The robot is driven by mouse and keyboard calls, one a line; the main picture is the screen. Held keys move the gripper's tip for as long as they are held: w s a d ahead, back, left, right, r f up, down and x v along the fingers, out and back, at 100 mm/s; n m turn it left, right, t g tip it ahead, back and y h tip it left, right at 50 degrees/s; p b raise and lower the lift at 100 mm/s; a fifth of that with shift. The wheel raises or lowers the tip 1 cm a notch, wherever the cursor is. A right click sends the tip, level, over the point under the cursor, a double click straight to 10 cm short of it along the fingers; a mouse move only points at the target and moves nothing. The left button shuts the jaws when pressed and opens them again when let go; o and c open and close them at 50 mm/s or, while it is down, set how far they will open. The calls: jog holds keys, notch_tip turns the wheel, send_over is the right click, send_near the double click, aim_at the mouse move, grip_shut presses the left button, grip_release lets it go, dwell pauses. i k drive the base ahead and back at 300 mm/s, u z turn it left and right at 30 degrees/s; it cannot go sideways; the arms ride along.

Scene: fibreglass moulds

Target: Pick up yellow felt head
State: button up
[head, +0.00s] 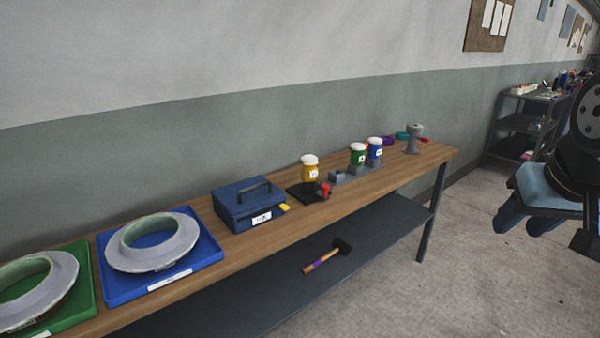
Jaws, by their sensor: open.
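The yellow felt head (310,171) looks like a yellow cylinder with a rounded white top and a small pale label. It stands upright at the back of a black plate on the wooden bench. My gripper (526,219) is at the right edge of the head view, with blue fingers pointing down. It is open, apart from the bench and far to the right of the yellow head. Part of it is cut off by the frame edge.
A red-topped item (325,191) is close in front. A blue case (248,204) is to the left. The floor (480,260) ahead is clear.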

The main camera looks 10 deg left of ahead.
aim_at(309, 162)
jog(key=u, duration=0.1)
jog(key=i, duration=1)
jog(key=z, duration=0.1)
